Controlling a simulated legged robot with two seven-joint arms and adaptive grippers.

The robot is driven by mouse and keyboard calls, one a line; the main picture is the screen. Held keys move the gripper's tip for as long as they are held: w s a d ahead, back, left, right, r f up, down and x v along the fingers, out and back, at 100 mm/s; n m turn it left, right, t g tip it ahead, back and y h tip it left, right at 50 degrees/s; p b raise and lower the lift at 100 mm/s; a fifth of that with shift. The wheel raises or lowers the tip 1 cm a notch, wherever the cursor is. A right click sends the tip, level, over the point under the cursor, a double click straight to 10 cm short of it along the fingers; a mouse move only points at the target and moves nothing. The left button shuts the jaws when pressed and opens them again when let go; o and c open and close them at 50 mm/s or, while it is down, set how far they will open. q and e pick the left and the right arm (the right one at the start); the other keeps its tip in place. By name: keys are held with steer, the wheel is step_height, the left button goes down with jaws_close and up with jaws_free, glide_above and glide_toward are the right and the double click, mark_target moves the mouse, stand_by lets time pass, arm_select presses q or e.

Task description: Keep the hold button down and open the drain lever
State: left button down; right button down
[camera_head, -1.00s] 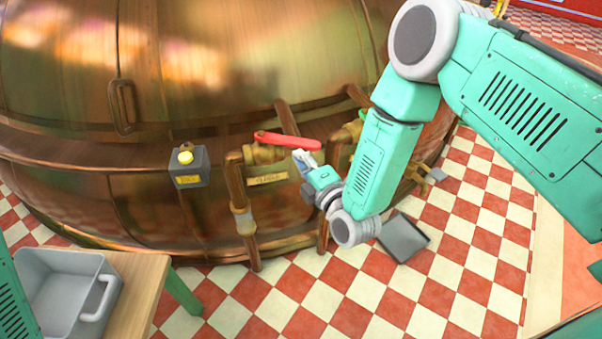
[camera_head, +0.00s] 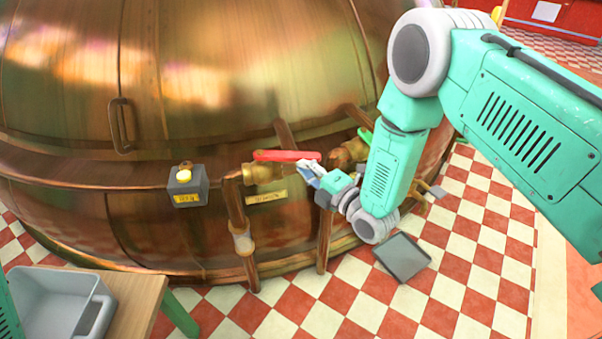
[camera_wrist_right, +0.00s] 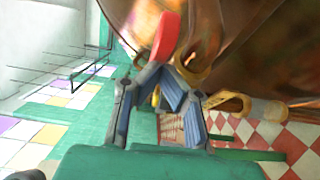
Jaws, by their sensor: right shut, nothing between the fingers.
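The red drain lever (camera_head: 287,156) lies about level across a brass valve (camera_head: 262,173) on the copper kettle. It also shows in the wrist view (camera_wrist_right: 166,38), just beyond the fingers. My right gripper (camera_head: 308,167) is shut and empty, with its fingertips close below the lever's right end. I cannot tell whether they touch it. In the wrist view my right gripper (camera_wrist_right: 172,90) shows its blue-padded fingers. My left gripper is out of view.
A second valve with a green handle (camera_head: 365,135) is partly hidden behind my right arm. Copper pipes (camera_head: 242,238) run down below the lever. A grey tray (camera_head: 403,257) lies on the checkered floor. A grey bin (camera_head: 62,300) stands on a wooden table (camera_head: 140,290) at lower left.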

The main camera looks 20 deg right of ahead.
mark_target(308, 154)
steer(key=w+n+g+y, duration=0.1)
steer(key=w+d+n+y+b, duration=0.1)
steer(key=y, duration=0.1)
steer(key=shift+w+d+g, duration=0.1)
steer(key=shift+d+g, duration=0.15)
steer(key=shift+g, duration=0.15)
steer(key=shift+w+d, duration=0.25)
steer(key=shift+w, duration=0.3)
steer(key=shift+r, duration=0.1)
